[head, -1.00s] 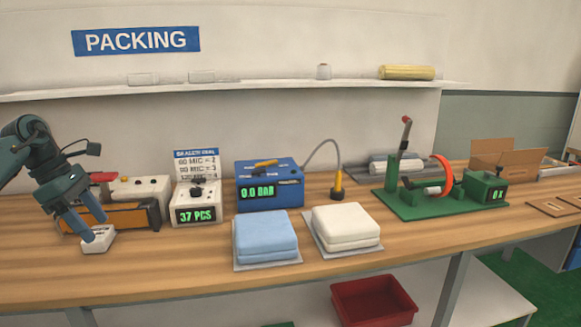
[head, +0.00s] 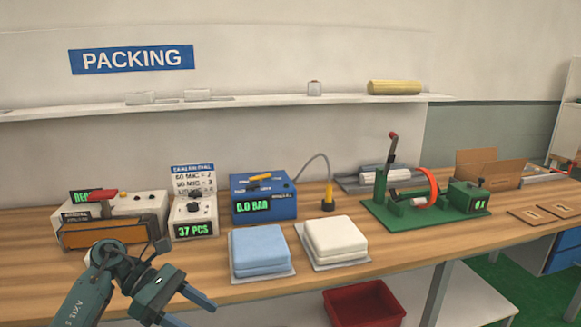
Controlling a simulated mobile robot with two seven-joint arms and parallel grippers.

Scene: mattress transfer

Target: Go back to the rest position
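My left gripper (head: 196,311) is low at the front left, in front of the bench edge. Its two fingers are apart with nothing seen between them; the lower finger is partly cut off by the bottom of the picture. My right gripper is not in view. A blue folded mattress (head: 260,248) and a white folded mattress (head: 330,237) each lie on a grey sheet on the wooden bench (head: 405,252), to the right of my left gripper and apart from it.
An orange-fronted sealer (head: 105,234), a counter reading 37 PCS (head: 193,216) and a blue 0.0 BAR box (head: 263,198) line the back. A green winding fixture (head: 425,207) and an open carton (head: 490,168) stand right. A red bin (head: 363,304) is below the bench.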

